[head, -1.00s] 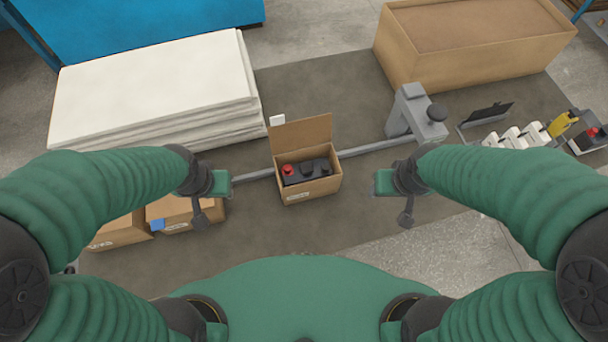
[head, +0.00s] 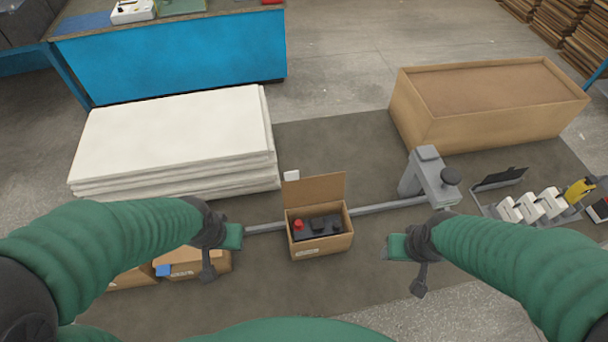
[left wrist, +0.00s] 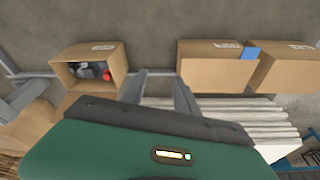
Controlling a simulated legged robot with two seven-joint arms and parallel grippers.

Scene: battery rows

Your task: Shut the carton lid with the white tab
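The open carton (head: 322,247) stands mid-floor with a dark battery (head: 318,228) inside, which has a red cap. Its lid (head: 315,190) stands up at the back edge, with the white tab (head: 291,176) at its upper left corner. My left gripper (head: 238,237) is left of the carton, apart from it. In the left wrist view its fingers (left wrist: 160,82) are spread and empty, and the open carton (left wrist: 88,82) lies to their left. My right gripper (head: 388,250) is right of the carton, apart from it; its finger gap is too small to see.
Closed cartons, one with a blue tab (head: 162,270), sit beneath my left arm. A grey rail (head: 385,207) runs behind the carton to a grey post (head: 428,175). White sheets (head: 175,140) are stacked behind left; a big brown box (head: 490,130) stands behind right.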

